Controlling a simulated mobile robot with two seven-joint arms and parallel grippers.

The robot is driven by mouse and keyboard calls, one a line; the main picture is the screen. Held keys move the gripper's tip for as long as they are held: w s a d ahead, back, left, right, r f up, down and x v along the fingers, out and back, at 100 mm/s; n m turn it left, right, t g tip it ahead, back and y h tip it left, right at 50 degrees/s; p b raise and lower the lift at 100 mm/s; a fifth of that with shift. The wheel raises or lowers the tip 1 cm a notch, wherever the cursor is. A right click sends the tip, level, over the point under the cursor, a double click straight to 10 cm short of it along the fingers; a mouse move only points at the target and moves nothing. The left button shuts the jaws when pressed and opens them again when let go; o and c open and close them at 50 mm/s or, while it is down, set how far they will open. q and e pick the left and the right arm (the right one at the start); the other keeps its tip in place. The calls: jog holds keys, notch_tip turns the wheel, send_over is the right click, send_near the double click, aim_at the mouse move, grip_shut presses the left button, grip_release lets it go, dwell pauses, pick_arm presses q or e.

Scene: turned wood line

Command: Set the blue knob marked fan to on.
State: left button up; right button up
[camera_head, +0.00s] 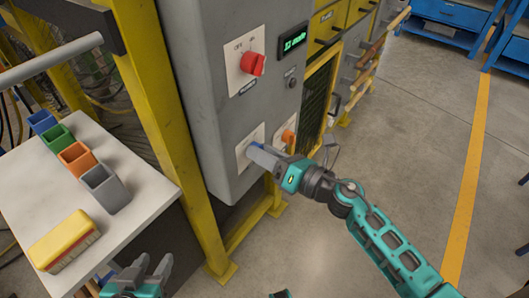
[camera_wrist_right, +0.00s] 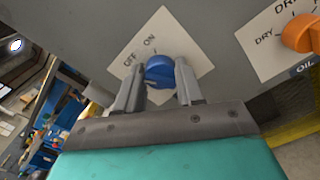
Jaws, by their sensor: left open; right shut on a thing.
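The blue knob (camera_wrist_right: 160,74) is on a white plate (camera_wrist_right: 176,43) marked OFF and ON, on the grey cabinet front. In the head view only a little of the blue knob (camera_head: 254,146) shows past my right gripper (camera_head: 264,156). In the right wrist view my right gripper (camera_wrist_right: 159,80) has one finger on each side of the knob and is shut on it. Which mark the knob points to I cannot tell. The fan label is not readable. My left gripper (camera_head: 150,268) is open and empty at the bottom edge, away from the cabinet.
A red knob (camera_head: 253,64) and a lit green display (camera_head: 294,39) are above on the cabinet. An orange knob (camera_head: 288,136) is just right of the blue one. Floor at right is clear.

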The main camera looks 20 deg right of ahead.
jog(key=shift+c, duration=0.4)
jog(key=shift+f+m+p, duration=0.1)
jog(key=shift+m+p, duration=3.4)
jog(key=shift+m, duration=2.4)
jog(key=o, duration=1)
